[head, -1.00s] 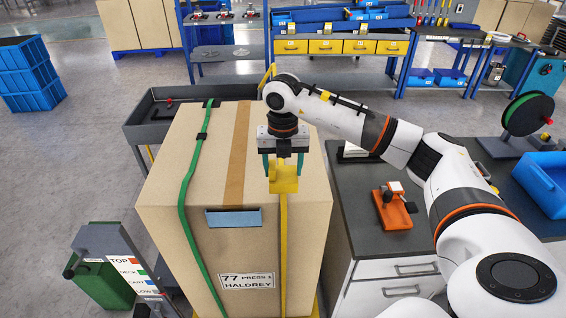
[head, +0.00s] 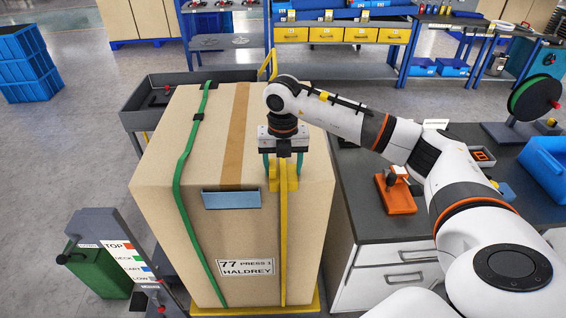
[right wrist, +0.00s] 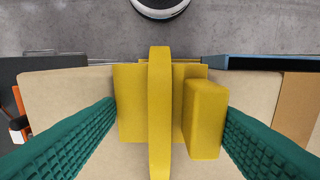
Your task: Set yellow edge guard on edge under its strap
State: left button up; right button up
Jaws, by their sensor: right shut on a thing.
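The yellow edge guard (head: 273,183) sits at the top front edge of the tall cardboard box (head: 160,215). The yellow strap (head: 284,245) runs down the box front below it. In the right wrist view the strap (right wrist: 160,115) crosses over the middle of the guard plate (right wrist: 130,105), with a raised yellow block (right wrist: 206,118) to its right. My right gripper (head: 284,168) points down, its green fingers either side of the guard and shut on it. Whether the guard lies flush on the edge is hard to tell. My left gripper is out of view.
A green strap (head: 183,180) runs over the box's left part. A blue strip (head: 231,200) and a label (head: 246,268) are on its front. A dark worktop (head: 365,190) with an orange tool (head: 397,196) stands right. A signpost (head: 120,250) stands left.

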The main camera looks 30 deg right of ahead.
dwell(0.3)
jog(key=o, duration=1)
jog(key=shift+o, duration=0.7)
jog(key=shift+o, duration=0.8)
jog(key=shift+r, duration=0.1)
jog(key=shift+r+p, duration=2.3)
jog(key=shift+r, duration=1.15)
jog(key=shift+f, duration=0.1)
